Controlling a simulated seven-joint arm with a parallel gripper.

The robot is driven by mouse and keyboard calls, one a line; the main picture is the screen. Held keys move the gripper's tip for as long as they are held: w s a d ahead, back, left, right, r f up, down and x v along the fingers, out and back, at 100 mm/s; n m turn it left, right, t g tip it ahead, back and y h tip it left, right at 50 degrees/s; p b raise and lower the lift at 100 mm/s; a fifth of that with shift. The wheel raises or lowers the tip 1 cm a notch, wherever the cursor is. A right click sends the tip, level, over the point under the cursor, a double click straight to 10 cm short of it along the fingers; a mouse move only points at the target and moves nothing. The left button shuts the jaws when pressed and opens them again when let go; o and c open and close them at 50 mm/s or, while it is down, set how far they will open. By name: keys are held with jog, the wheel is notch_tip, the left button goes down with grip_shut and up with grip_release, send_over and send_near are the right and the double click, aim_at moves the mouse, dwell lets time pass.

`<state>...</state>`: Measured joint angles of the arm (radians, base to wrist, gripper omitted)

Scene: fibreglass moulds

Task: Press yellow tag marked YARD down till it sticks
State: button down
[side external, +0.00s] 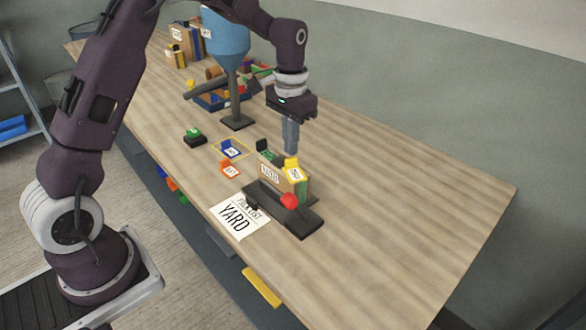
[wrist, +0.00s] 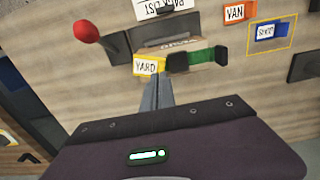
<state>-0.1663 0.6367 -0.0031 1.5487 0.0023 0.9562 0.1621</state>
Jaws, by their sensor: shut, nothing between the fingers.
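The yellow tag marked YARD (side external: 294,171) sits at the top edge of a brown box (side external: 271,174), at its right end in the side view. It also shows in the wrist view (wrist: 146,66), its lettering readable. My gripper (side external: 291,151) is shut and empty, pointing down just above and behind the tag. In the wrist view the closed fingertips (wrist: 157,84) appear right beside the tag's lower edge. I cannot tell whether they touch it. Whether the tag lies flat against the box is unclear.
The box stands on a dark base with a red knob (side external: 289,200). A pick list sheet reading YARD (side external: 240,215) lies in front. An orange VAN tag (side external: 229,168) and a blue tag (side external: 231,150) lie left. The table's right side is clear.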

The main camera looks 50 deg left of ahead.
aim_at(291, 159)
jog(key=shift+f, duration=0.9)
dwell(0.6)
jog(key=shift+r, duration=3.5)
jog(key=s+d+r+t, duration=0.2)
jog(key=s+d+r, duration=0.2)
jog(key=s+r, duration=0.7)
jog(key=s+d+f+t, duration=0.1)
jog(key=s, duration=0.8)
jog(key=s+d+f+t, duration=0.1)
jog(key=s+d+t, duration=0.1)
jog(key=s, duration=0.7)
jog(key=shift+f+t, duration=0.15)
jog(key=shift+t, duration=0.15)
